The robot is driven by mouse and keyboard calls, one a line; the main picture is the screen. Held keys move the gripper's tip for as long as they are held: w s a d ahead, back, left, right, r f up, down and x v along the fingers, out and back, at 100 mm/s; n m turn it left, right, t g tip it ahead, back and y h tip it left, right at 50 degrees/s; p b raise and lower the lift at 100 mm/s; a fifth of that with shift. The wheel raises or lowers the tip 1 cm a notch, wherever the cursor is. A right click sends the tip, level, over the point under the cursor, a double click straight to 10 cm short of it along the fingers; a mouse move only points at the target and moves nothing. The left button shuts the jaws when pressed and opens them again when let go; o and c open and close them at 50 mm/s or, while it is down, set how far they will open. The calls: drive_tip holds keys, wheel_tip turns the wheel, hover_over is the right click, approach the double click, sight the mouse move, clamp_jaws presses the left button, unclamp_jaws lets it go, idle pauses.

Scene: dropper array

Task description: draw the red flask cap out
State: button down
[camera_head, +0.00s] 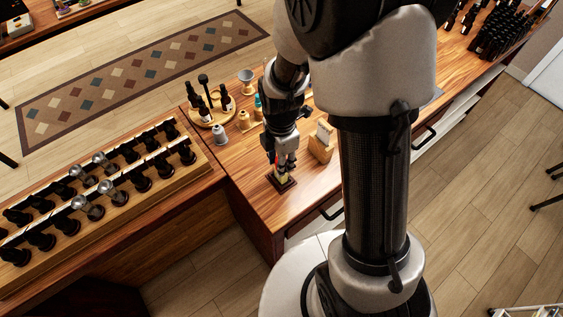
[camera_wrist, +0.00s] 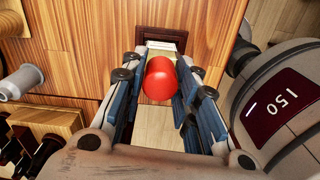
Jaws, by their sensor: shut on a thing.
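The red flask cap (camera_wrist: 160,82) is a rounded red piece between the blue-padded fingers of my gripper (camera_wrist: 160,95) in the wrist view. My gripper is shut on it. In the head view my gripper (camera_head: 284,160) points down over a small dark square stand (camera_head: 281,184), with a pale yellowish piece between the fingers and the stand. The stand also shows beyond the cap in the wrist view (camera_wrist: 176,34). I cannot tell whether the cap still touches the flask, which is mostly hidden.
A wooden block with a pale card (camera_head: 321,145) stands close to the right of my gripper. A round tray (camera_head: 228,113) with dark dropper bottles is at the back left. A long rack (camera_head: 110,215) of dark bottles fills the left counter. Bare wood lies left of the stand.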

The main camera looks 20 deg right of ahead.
drive_tip(key=shift+r+p, duration=0.5)
drive_tip(key=shift+r, duration=0.15)
idle(0.5)
drive_tip(key=shift+r+p, duration=2.15)
drive_tip(key=shift+r, duration=0.6)
drive_tip(key=shift+f, duration=0.15)
